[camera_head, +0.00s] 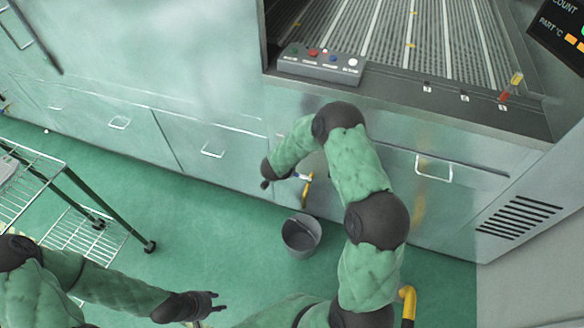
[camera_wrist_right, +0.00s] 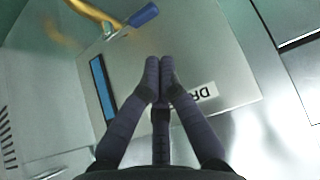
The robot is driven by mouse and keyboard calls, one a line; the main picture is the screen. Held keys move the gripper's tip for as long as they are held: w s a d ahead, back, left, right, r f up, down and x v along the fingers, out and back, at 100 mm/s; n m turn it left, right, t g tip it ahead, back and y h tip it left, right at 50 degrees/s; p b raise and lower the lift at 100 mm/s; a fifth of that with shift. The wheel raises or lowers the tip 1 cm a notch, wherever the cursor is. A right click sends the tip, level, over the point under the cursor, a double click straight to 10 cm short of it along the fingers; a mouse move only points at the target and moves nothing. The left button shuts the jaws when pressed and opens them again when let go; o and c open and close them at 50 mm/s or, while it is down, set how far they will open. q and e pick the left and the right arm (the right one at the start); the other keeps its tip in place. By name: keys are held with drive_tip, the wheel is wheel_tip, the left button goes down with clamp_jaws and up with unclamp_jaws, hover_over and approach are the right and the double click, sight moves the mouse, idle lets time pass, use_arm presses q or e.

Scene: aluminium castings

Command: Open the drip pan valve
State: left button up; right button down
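The drip pan valve shows in the head view as a yellow pipe (camera_head: 307,188) on the front of the green machine, just above a grey bucket (camera_head: 301,235). In the right wrist view the valve's blue handle (camera_wrist_right: 145,14) and its curved yellow pipe (camera_wrist_right: 98,14) are at the top. My right gripper (camera_wrist_right: 160,62) is shut with its fingertips together and nothing between them. It is near the handle but apart from it. In the head view my right gripper (camera_head: 265,184) is left of the valve. My left gripper (camera_head: 221,301) is open and empty over the floor at the lower left.
A wire rack (camera_head: 75,235) stands at the left. Drawer handles (camera_head: 212,149) stick out from the machine front. A yellow pipe (camera_head: 407,300) is at the bottom right. Green floor is clear around the bucket.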

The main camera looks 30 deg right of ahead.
sight(301, 177)
drive_tip(key=b+x, duration=0.3)
drive_tip(key=x, duration=0.5)
drive_tip(key=shift+s+f, duration=0.15)
drive_tip(key=shift+w+d+f+b, duration=0.35)
drive_tip(key=shift+d+f, duration=0.05)
drive_tip(key=shift+f, duration=0.1)
drive_tip(key=shift+s+a+n, duration=0.15)
drive_tip(key=shift+a+n, duration=0.1)
drive_tip(key=shift+n, duration=0.05)
